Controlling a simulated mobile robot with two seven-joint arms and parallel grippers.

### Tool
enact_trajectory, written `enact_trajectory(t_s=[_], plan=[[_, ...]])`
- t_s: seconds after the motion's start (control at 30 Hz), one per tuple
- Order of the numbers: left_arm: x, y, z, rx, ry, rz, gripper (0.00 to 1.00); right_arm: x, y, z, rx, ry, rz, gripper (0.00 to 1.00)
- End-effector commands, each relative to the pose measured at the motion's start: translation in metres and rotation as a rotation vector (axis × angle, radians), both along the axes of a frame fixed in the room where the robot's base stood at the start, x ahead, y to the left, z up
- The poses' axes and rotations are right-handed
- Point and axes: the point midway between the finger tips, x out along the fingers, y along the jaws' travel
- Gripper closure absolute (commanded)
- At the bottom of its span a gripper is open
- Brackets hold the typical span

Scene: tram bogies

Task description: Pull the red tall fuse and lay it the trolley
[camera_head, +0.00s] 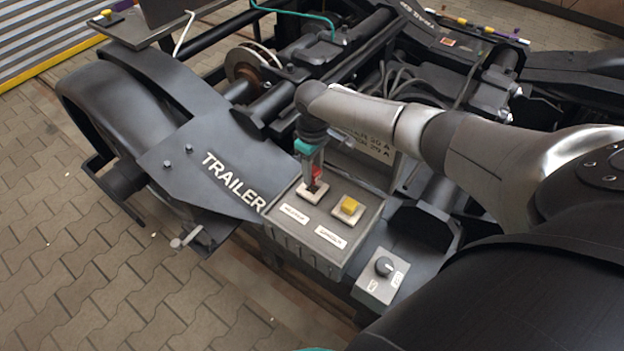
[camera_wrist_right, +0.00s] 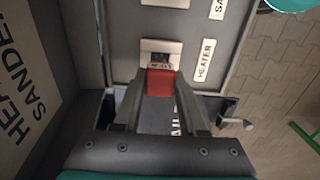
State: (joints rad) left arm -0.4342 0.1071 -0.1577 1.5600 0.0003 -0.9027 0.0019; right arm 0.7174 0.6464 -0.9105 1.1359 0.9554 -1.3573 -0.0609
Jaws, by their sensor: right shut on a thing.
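The red tall fuse (camera_head: 316,173) is at the heater socket (camera_head: 312,191) in the fuse box on the bogie. My right gripper (camera_head: 311,170) comes down on it from above and is shut on it. In the right wrist view the red fuse (camera_wrist_right: 160,83) sits between the two fingers, in front of the pale socket plate (camera_wrist_right: 160,52). I cannot tell whether its lower end is still in the socket. No trolley can be made out for sure; a grey flat top (camera_head: 135,35) at the upper left may be one. My left gripper is not in view.
A yellow fuse (camera_head: 349,205) stands in the socket beside, to the right. The box's open lid (camera_head: 362,160) rises behind. A switch box with a black knob (camera_head: 383,267) is at the front right. The dark TRAILER plate (camera_head: 205,165) lies left. Paved floor (camera_head: 80,270) is clear at lower left.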

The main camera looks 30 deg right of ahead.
Motion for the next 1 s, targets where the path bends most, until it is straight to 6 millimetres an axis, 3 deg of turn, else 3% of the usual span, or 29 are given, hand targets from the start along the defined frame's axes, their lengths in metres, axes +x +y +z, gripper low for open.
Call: enact_trajectory(t_s=[0.5, 0.9, 1.0], plan=[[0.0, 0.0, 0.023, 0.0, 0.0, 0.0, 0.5, 0.0, 0.0, 0.019, 0.0, -0.001, 0.001, 1.0], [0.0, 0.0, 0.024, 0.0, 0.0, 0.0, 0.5, 0.0, 0.0, 0.02, 0.0, -0.001, 0.0, 1.0], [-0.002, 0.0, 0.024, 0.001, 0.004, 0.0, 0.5, 0.002, 0.005, 0.03, 0.0, -0.003, -0.009, 1.0]])
